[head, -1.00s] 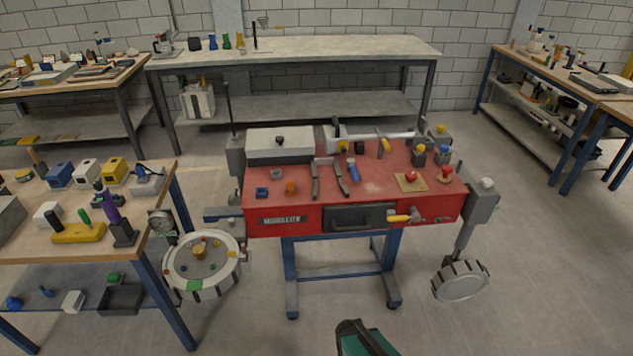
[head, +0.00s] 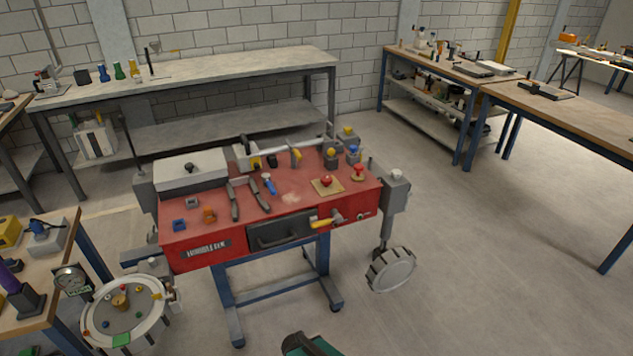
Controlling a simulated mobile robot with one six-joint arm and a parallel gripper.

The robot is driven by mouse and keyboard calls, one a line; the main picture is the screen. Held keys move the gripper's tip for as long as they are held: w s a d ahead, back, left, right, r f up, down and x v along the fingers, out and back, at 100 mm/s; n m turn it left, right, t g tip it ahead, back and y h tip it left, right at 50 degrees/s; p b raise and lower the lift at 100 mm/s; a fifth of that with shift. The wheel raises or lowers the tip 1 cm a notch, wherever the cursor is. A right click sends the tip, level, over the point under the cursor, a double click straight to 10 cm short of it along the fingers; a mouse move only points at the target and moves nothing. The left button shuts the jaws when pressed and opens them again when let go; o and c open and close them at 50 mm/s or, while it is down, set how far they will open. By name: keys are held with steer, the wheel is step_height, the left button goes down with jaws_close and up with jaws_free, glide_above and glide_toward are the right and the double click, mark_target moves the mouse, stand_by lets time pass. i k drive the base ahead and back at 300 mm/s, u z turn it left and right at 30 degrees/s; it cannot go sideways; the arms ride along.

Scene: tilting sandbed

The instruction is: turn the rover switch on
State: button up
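A red bench-like unit (head: 190,251) stands on a blue frame in the middle of the head view, with a wheel (head: 391,269) at its right side. It may be the rover, but its front label is too small to read. A red knob on a tan plate (head: 326,182) and another red-topped knob (head: 359,172) sit at the right of its top. A small round fitting (head: 362,216) is on the front right. I cannot tell which part is the rover switch or how it is set. My gripper is not in view.
A round white-rimmed tray (head: 92,336) stands front left, beside a wooden table (head: 62,228). A grey bench (head: 200,71) runs along the back wall. A yellow-handled hammer (head: 327,221) is at the unit's front edge. The floor right of the wheel is clear.

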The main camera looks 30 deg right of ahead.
mark_target(326, 180)
steer(key=z, duration=0.7)
steer(key=k, duration=0.3)
steer(key=z, duration=0.15)
